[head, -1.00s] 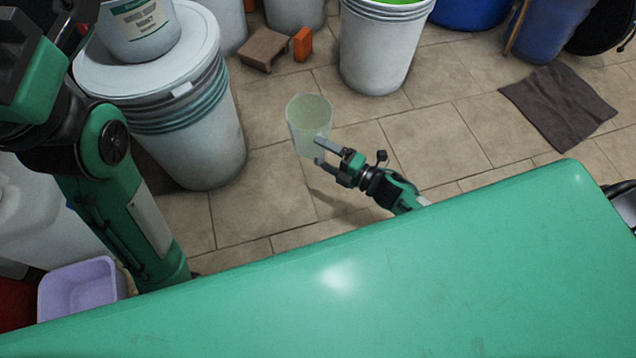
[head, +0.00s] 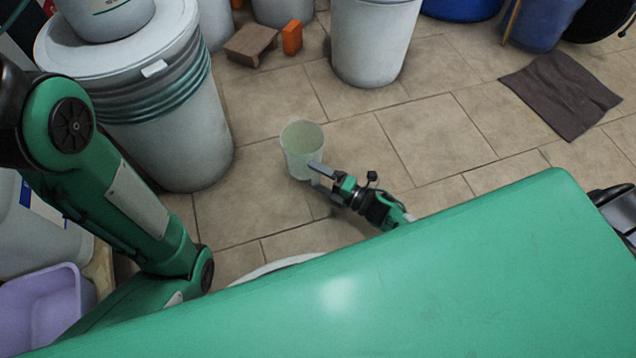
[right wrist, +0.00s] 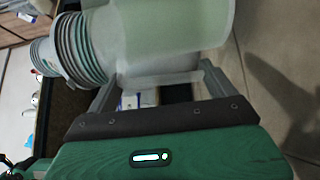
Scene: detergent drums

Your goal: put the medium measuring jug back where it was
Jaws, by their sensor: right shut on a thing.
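The measuring jug (head: 301,146) is a translucent, pale greenish cup. In the head view it is in the middle, above the tiled floor, with its open top facing up toward the camera. My right gripper (head: 318,176) is shut on the jug near its lower part. In the right wrist view the jug (right wrist: 175,35) fills the upper middle, between the two fingers of the right gripper (right wrist: 158,85). Of my left arm only links show at the left of the head view; its gripper is out of view.
A large lidded white drum (head: 165,120) stands at the left, with a smaller tub (head: 105,18) on it. A white bucket (head: 372,40), brown block (head: 250,44) and orange block (head: 292,37) are at the back. A dark cloth (head: 562,94) lies right. A lilac basin (head: 45,308) is lower left. Middle floor is clear.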

